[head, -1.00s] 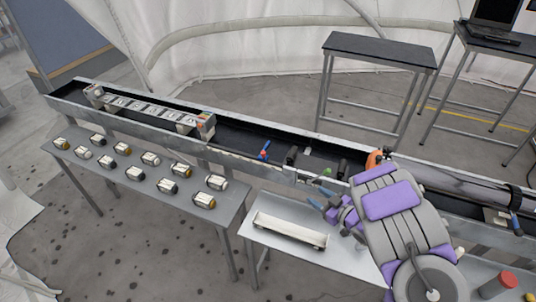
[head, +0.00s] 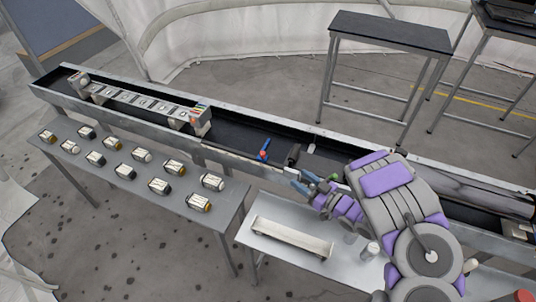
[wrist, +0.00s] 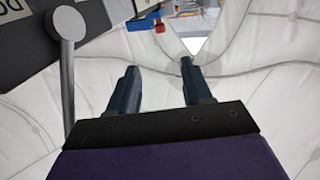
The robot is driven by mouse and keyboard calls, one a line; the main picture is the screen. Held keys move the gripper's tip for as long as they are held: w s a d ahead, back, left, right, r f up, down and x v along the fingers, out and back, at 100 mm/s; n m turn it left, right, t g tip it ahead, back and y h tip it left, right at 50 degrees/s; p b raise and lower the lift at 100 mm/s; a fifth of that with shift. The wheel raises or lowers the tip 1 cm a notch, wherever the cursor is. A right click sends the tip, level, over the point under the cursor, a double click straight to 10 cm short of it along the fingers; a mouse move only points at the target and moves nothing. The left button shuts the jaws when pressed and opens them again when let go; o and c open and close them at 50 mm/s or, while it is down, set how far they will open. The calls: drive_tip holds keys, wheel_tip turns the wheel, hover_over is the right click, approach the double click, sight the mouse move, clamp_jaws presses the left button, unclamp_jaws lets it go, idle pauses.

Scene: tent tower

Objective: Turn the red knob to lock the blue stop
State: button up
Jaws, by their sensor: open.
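A small blue part, which looks like the blue stop (head: 266,145), stands in the black channel of the long metal trough in the head view. A small red part at its lower end looks like the red knob (head: 262,156). My gripper (head: 303,182) is to the right of them and nearer me, by the trough's near wall, apart from both. Its dark blue fingers stand apart with nothing between them in the wrist view (wrist: 159,72). A small red piece (wrist: 159,27) and a blue piece (wrist: 140,25) show far off there; I cannot tell if they are the knob and stop.
The trough (head: 235,158) holds a long pale rack (head: 140,102) at left and a dark block (head: 294,154) right of the blue part. Several small cylinders lie on a grey table (head: 110,190) in front. A white tray (head: 292,238) lies on a nearer table.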

sight(267, 156)
drive_tip(key=b+x, duration=0.2)
drive_tip(key=x, duration=1.4)
drive_tip(key=shift+a+b, duration=0.2)
drive_tip(key=shift+b, duration=0.2)
drive_tip(key=shift+c, duration=0.3)
clamp_jaws()
